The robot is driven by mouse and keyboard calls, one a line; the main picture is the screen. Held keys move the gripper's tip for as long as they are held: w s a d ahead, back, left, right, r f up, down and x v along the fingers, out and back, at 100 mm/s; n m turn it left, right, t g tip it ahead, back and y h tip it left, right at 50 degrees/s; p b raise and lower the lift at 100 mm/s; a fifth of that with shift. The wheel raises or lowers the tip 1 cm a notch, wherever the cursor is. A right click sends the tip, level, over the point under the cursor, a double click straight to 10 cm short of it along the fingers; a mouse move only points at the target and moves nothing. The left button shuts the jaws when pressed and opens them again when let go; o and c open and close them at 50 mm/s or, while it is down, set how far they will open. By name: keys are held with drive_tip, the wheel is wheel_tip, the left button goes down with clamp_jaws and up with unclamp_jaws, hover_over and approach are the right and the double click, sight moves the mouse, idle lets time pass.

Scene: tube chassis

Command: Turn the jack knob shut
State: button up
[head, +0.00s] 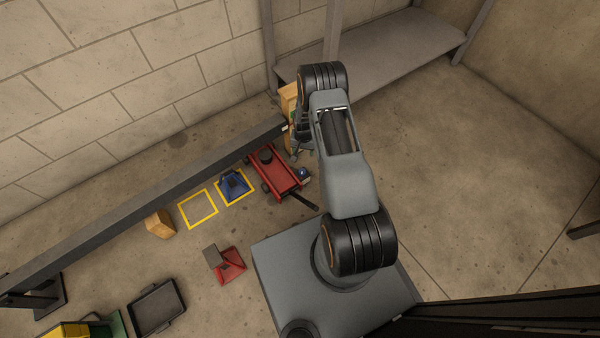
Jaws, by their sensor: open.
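A red floor jack (275,172) with a round black saddle stands on the floor left of my arm. A small blue knob (304,173) with a pale part sits at its right end, near the dark handle (300,200). My gripper (301,157) points down just above and beyond the knob in the picture, partly hidden by my arm. It is open, with nothing seen between its fingers. The picture is too small to show whether a finger touches the jack or how the knob is turned.
A long grey beam (150,210) runs behind the jack. A blue stand (234,185) sits in a yellow square, beside an empty yellow square (198,209). The right floor is clear.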

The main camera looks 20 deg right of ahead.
sight(302, 170)
wheel_tip(302, 170, down, 16)
drive_tip(key=b, duration=0.6)
drive_tip(key=shift+a+f, duration=0.1)
drive_tip(key=shift+f, duration=0.15)
drive_tip(key=c, duration=0.9)
drive_tip(key=shift+c, duration=0.2)
